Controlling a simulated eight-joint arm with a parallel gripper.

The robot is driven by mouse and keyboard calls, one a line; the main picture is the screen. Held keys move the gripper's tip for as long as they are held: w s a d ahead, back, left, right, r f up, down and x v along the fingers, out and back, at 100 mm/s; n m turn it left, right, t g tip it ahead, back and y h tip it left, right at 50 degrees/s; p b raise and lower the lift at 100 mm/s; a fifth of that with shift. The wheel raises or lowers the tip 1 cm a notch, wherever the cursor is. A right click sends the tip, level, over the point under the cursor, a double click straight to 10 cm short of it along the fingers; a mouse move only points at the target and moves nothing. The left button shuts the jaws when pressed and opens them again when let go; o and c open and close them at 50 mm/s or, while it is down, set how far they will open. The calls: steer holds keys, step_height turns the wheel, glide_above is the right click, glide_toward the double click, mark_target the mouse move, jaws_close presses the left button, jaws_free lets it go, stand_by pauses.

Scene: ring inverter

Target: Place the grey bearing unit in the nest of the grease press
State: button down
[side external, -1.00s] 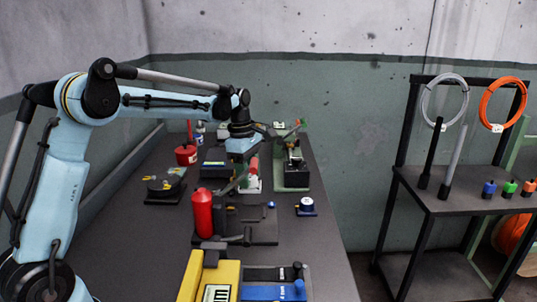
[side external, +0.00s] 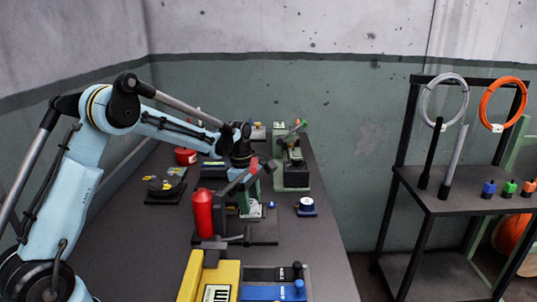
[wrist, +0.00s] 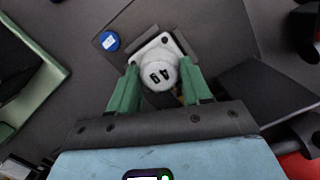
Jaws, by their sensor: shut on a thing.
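The grey bearing unit (wrist: 157,71) is a pale round housing with black digits on a squarish flange. It sits between the green fingers of my gripper (wrist: 160,85), which are shut on it. In the side external view my gripper (side external: 250,203) holds the bearing unit (side external: 256,210) low over the rear of a dark base plate (side external: 264,239). This plate carries what looks like the grease press, with a red cylinder (side external: 203,214) and a lever. I cannot make out the nest or whether the unit touches the plate.
A blue-and-white round piece (side external: 306,205) stands right of the plate. A yellow machine (side external: 212,277) and a blue fixture (side external: 272,291) are in front. A dark turntable-like fixture (side external: 164,188) is at left. A green-framed machine (side external: 293,165) stands behind.

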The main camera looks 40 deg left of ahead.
steer(key=shift+f, duration=0.15)
steer(key=shift+c, duration=2.4)
jaws_free()
step_height(320, 180, up, 12)
steer(key=a, duration=0.1)
steer(key=shift+s+a, duration=0.2)
steer(key=shift+s, duration=0.05)
steer(key=shift+r, duration=0.2)
